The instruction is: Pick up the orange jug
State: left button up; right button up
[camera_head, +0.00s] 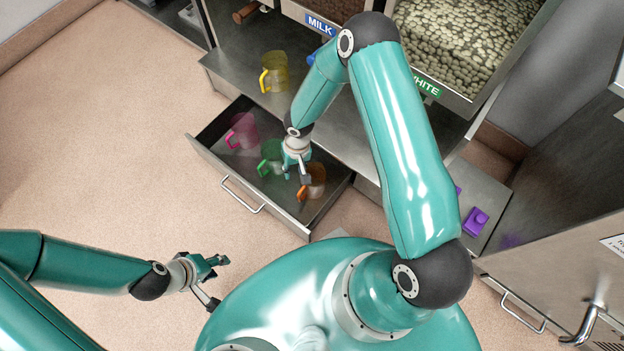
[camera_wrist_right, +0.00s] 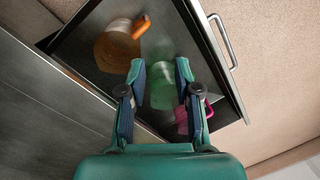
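The orange jug (camera_head: 317,181), see-through with an orange handle, stands in the open drawer at its right end. In the right wrist view the orange jug (camera_wrist_right: 117,48) is at the upper left, outside the space between the fingers. My right gripper (camera_head: 302,178) is above the drawer, close beside the orange jug and partly over it in the head view. Its fingers are apart in the right wrist view (camera_wrist_right: 161,78), with the green jug (camera_wrist_right: 163,85) showing beyond the gap. No jug is visibly gripped. My left gripper (camera_head: 217,281) is open and empty over the floor area.
The drawer (camera_head: 213,158) also holds a green jug (camera_head: 271,153) in the middle and a pink jug (camera_head: 242,132) at the left. A yellow jug (camera_head: 274,74) stands on the metal counter (camera_head: 229,71) above. Purple blocks (camera_head: 476,221) lie on a surface at right.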

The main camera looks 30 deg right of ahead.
jog(key=shift+h, duration=0.8)
jog(key=w+d+f+b, duration=0.1)
jog(key=f+b, duration=0.2)
jog(key=f, duration=0.4)
jog(key=w+d+f+b, duration=0.1)
jog(key=f+b, duration=0.2)
jog(key=f, duration=0.4)
jog(key=w+d+f+b, duration=0.1)
jog(key=f+b, duration=0.2)
jog(key=f, duration=0.4)
jog(key=shift+w+d+f, duration=0.15)
jog(key=shift+w+f, duration=0.1)
jog(key=shift+f, duration=0.15)
pick_arm(q)
notch_tip(320, 180, down, 11)
pick_arm(e)
grip_shut()
